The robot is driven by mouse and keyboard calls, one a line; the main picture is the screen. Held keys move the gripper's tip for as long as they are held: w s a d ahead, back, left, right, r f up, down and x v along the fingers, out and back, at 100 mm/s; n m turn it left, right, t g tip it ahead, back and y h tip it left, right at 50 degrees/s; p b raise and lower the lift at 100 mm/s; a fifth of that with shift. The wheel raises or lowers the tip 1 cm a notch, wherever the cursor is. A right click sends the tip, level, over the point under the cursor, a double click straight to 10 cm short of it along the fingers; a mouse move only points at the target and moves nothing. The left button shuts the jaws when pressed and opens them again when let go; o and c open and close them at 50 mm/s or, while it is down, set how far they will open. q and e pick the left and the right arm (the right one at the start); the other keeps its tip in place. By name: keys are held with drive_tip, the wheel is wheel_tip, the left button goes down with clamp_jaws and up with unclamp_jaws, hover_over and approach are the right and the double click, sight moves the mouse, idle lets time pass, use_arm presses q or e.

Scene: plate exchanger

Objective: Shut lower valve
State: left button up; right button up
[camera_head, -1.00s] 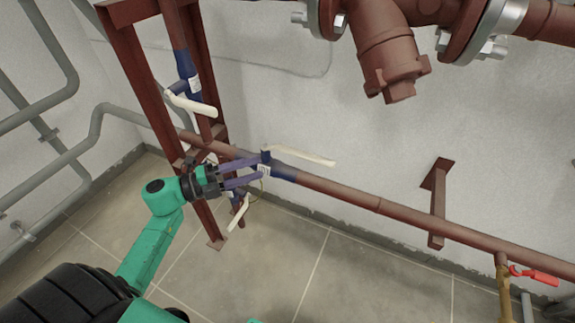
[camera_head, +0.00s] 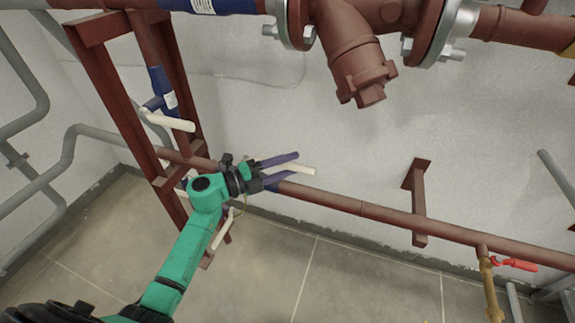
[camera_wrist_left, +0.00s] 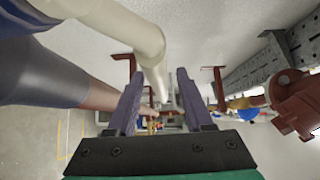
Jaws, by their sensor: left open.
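A valve with a blue body (camera_head: 273,187) sits on the low horizontal red-brown pipe, and its long white lever (camera_head: 308,171) points right, roughly along the pipe. My left gripper (camera_head: 292,164) is open, with its purple fingers around the outer part of this lever in the head view. In the left wrist view the lever (camera_wrist_left: 135,32) comes down from the top left to between the open fingers (camera_wrist_left: 158,100); I cannot tell whether they touch it. The valve body is mostly hidden by my gripper in the head view. My right gripper is not seen.
A blue valve (camera_head: 163,88) with a white lever (camera_head: 170,121) is on the vertical pipe. Another white lever (camera_head: 222,230) hangs below the horizontal pipe. A red-handled valve (camera_head: 515,264) is at right. A red-brown bracket (camera_head: 418,200) stands on the wall. The floor (camera_head: 330,285) is clear.

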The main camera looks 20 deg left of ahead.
use_arm(q)
clamp_jaws()
idle(1.3)
